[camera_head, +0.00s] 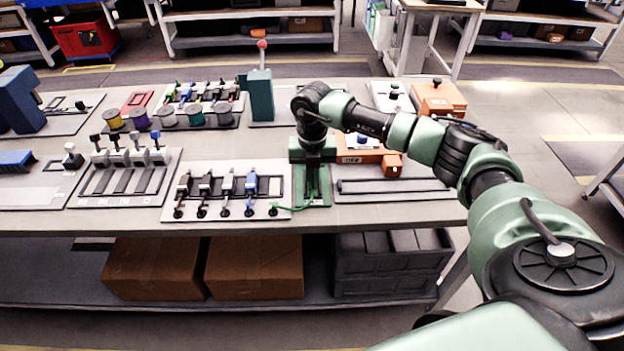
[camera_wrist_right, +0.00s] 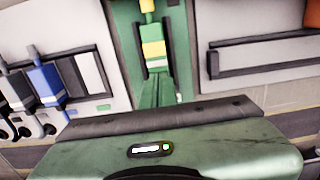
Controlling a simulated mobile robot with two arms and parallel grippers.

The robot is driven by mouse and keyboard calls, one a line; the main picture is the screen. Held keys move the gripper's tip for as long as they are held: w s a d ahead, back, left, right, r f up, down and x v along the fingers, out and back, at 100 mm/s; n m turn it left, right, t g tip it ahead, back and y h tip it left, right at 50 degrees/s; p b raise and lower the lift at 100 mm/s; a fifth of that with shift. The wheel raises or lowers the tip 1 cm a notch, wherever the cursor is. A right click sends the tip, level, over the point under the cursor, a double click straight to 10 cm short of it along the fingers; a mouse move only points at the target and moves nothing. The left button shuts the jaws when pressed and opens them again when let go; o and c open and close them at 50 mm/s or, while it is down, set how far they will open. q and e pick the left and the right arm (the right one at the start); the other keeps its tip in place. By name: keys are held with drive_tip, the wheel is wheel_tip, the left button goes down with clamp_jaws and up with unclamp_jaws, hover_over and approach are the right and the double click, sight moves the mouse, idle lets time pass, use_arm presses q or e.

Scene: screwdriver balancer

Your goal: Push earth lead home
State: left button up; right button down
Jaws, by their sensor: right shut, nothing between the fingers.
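The earth lead is a thin green cable (camera_head: 288,208) running from a round socket on the white lead panel (camera_head: 226,215) to the green plate (camera_head: 325,190) at its right. In the right wrist view a green and yellow plug (camera_wrist_right: 153,48) stands in line with a dark slot on the green plate (camera_wrist_right: 122,40). My right gripper (camera_head: 313,168) points down over the green plate, shut and empty. Its housing hides part of the plate, so I cannot tell how deep the plug sits. My left gripper is out of view.
An orange block (camera_head: 367,156) and a slotted panel (camera_head: 395,191) lie to the right. A teal press (camera_head: 260,95) stands behind.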

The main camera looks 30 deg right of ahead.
drive_tip(key=shift+s, duration=0.1)
drive_tip(key=shift+s+a+p, duration=0.3)
drive_tip(key=shift+s+p, duration=0.15)
drive_tip(key=shift+p, duration=0.05)
wheel_tip(320, 180, up, 7)
drive_tip(key=p, duration=0.5)
idle(0.8)
